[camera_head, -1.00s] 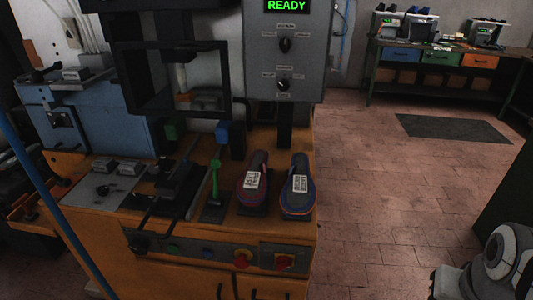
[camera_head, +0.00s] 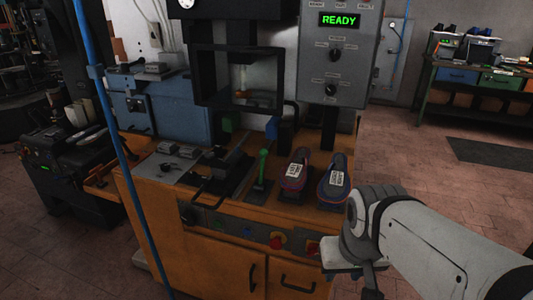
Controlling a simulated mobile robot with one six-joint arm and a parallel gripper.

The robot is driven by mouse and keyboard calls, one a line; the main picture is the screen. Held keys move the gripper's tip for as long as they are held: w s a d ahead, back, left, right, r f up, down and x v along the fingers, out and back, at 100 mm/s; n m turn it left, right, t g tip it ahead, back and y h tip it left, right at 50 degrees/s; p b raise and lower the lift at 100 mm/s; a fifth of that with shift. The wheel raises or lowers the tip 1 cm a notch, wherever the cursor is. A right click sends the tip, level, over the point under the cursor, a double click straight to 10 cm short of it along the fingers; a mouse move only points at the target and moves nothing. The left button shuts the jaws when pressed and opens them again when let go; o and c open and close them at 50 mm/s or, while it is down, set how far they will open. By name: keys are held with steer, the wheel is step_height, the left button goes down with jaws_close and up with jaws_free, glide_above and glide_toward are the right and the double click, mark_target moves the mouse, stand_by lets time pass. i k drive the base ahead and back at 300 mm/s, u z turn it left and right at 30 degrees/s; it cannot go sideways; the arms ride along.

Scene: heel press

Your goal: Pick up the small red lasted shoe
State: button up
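A small dark shoe with a reddish edge and a white label (camera_head: 293,176) lies on the orange bench top of the press, to the right of a green-handled lever. A second shoe with a blue and orange edge and a white label (camera_head: 333,184) lies just right of it. My arm reaches in from the lower right, in front of the bench. My gripper (camera_head: 358,280) is partly in view at the arm's end, below the bench top and apart from both shoes; its fingers are not clear.
The press (camera_head: 240,75) stands behind the bench, beside a grey control box (camera_head: 341,50) reading READY. A green lever (camera_head: 262,168) stands left of the shoes. Red and yellow buttons (camera_head: 277,240) line the bench front. A blue pole (camera_head: 120,150) crosses the left. Floor at right is open.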

mark_target(293, 175)
steer(key=u, duration=0.05)
steer(key=i, duration=1)
steer(key=u, duration=0.05)
